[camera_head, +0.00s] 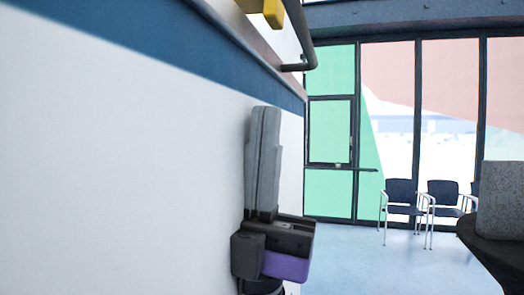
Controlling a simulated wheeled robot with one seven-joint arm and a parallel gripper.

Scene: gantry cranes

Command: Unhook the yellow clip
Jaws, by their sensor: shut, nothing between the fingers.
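The yellow clip (272,12) is at the top edge of the head view, by the dark rail (298,30) along the left wall. Its upper part is cut off by the frame, so I cannot see how it is hooked. My gripper (266,112) is below it, close to the wall in the picture. Its long grey fingers point up from a black body with a purple part below. The fingers are shut together and empty, well apart from the clip.
The white wall (120,150) with a blue band fills the left. Dark chairs (403,194) stand by the windows at the back right. A speckled grey block (500,198) is at the right edge on a dark rounded surface (490,255). The blue floor (385,265) between is clear.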

